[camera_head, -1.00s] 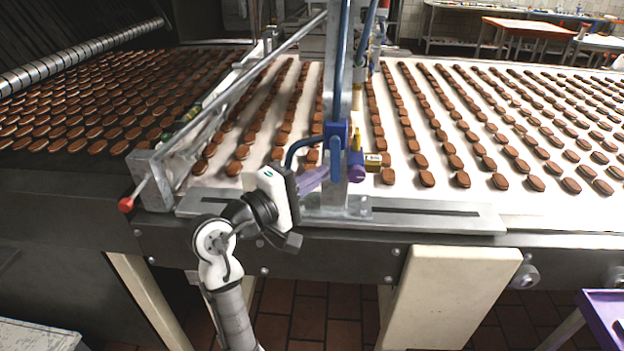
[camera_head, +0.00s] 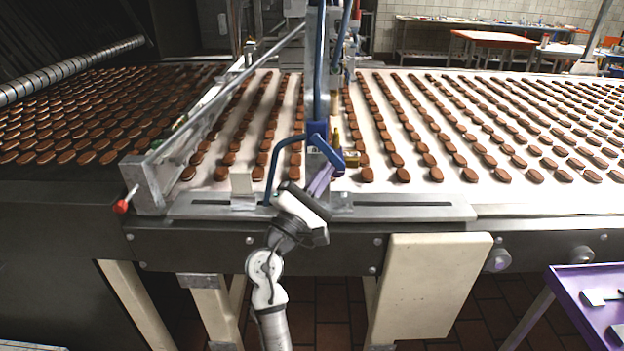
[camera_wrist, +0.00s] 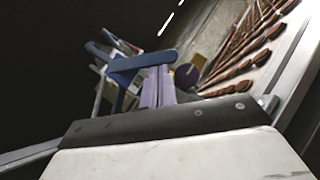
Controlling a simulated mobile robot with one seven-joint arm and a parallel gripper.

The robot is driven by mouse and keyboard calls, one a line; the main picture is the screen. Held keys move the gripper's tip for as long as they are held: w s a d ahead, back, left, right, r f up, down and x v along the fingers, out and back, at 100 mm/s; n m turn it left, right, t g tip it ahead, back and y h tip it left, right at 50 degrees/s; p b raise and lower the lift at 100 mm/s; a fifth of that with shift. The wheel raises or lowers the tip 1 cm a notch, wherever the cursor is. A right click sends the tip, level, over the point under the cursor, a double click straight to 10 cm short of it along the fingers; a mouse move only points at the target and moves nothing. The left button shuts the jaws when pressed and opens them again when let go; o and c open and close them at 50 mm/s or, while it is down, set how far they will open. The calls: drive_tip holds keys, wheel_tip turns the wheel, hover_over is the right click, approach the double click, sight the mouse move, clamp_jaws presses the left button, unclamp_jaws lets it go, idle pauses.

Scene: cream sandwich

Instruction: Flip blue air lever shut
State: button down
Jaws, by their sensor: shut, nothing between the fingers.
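The blue air lever (camera_head: 328,152) is on the upright metal post at the conveyor's near edge. In the head view it slants down to the right from a blue valve body (camera_head: 316,130). In the wrist view the blue lever (camera_wrist: 142,62) lies across, just beyond my fingertips. My gripper (camera_head: 321,180) has purple fingers, shut together and empty, pointing up at the lever from below. The fingers (camera_wrist: 158,85) overlap the lever's line in the wrist view; I cannot tell whether they touch it. A purple round knob (camera_wrist: 187,75) sits right of the fingers.
A blue hose (camera_head: 271,165) loops down left of the post. A metal rail (camera_head: 400,208) runs along the conveyor's near edge. Rows of brown biscuits (camera_head: 430,160) cover the white belt. A red-tipped rod (camera_head: 121,206) juts out at left; a purple tray table (camera_head: 565,300) stands lower right.

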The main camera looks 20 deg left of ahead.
drive_tip(key=n+t+y, duration=0.1)
drive_tip(key=n, duration=0.1)
drive_tip(key=d+n+t+y, duration=0.1)
drive_tip(key=n, duration=0.1)
drive_tip(key=d+n+t+y, duration=0.1)
drive_tip(key=n+y, duration=0.1)
drive_tip(key=shift+w+d+r, duration=0.15)
drive_tip(key=shift+w+r, duration=0.15)
drive_tip(key=shift+w, duration=0.1)
drive_tip(key=n+y, duration=0.2)
drive_tip(key=n+t, duration=0.1)
drive_tip(key=shift+w+d+r+n+y, duration=0.1)
drive_tip(key=shift+d+r+n+y, duration=0.2)
drive_tip(key=shift+d+r+y, duration=0.1)
drive_tip(key=shift+w+d+r+p, duration=0.2)
drive_tip(key=shift+d+r+p, duration=0.5)
drive_tip(key=shift+r, duration=0.2)
drive_tip(key=shift+d+r, duration=0.15)
drive_tip(key=b, duration=0.9)
approach(339, 169)
drive_tip(key=d+f, duration=0.2)
drive_tip(key=d, duration=0.2)
drive_tip(key=shift+s+d, duration=0.1)
drive_tip(key=shift+s, duration=0.05)
drive_tip(key=shift+r, duration=0.15)
